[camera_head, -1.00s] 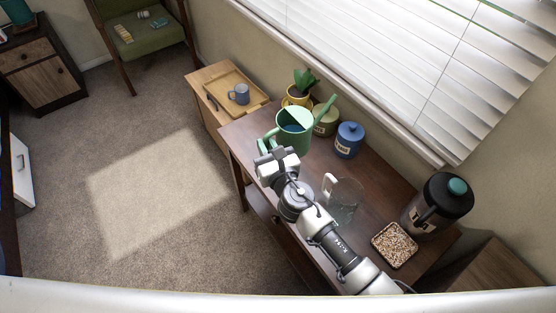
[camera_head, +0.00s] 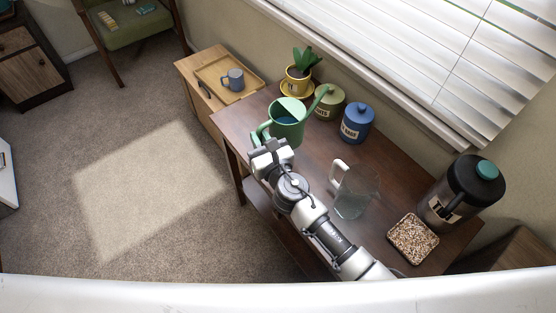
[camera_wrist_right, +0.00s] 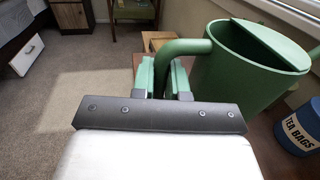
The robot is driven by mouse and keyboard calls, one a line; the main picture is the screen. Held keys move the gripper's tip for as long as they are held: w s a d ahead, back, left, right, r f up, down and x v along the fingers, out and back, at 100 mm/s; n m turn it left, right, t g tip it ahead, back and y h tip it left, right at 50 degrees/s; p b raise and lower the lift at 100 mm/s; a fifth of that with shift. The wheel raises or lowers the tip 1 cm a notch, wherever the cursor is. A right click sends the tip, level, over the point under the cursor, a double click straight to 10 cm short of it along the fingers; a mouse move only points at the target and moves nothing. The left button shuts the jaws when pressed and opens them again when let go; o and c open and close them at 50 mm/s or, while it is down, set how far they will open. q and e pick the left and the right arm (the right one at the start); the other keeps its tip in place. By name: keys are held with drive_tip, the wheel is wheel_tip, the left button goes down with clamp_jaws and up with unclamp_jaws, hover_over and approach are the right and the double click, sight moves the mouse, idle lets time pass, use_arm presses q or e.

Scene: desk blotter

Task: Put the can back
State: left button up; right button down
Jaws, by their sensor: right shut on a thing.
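The can is a green watering can (camera_head: 287,130) with an open top and a long spout pointing to the back right. It is upright at the far left part of the brown table (camera_head: 313,160); I cannot tell whether its base touches the top. My right gripper (camera_head: 264,146) is shut on the can's handle, on the side facing me. In the right wrist view the handle (camera_wrist_right: 188,47) runs down between the fingers (camera_wrist_right: 163,78), with the can's body (camera_wrist_right: 245,70) to their right. My left gripper is not in view.
Behind the can stand a potted plant (camera_head: 298,78) on a yellow saucer, a green jar (camera_head: 329,103) and a blue tea bag jar (camera_head: 357,124). A glass pitcher (camera_head: 353,198), a seed tray (camera_head: 413,238) and a dark dispenser (camera_head: 458,195) stand to the right. A mug (camera_head: 234,79) sits on a wooden tray.

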wheel_tip(320, 180, down, 10)
drive_tip(key=b, duration=0.7)
drive_tip(key=shift+r+b, duration=0.2)
drive_tip(key=shift+b, duration=0.1)
drive_tip(key=shift+r, duration=0.1)
drive_tip(key=c, duration=1.1)
unclamp_jaws()
drive_tip(key=shift+c, duration=0.2)
drive_tip(key=shift+s, duration=0.15)
drive_tip(key=v, duration=1.1)
drive_tip(key=shift+s+d, duration=0.2)
drive_tip(key=shift+s, duration=0.15)
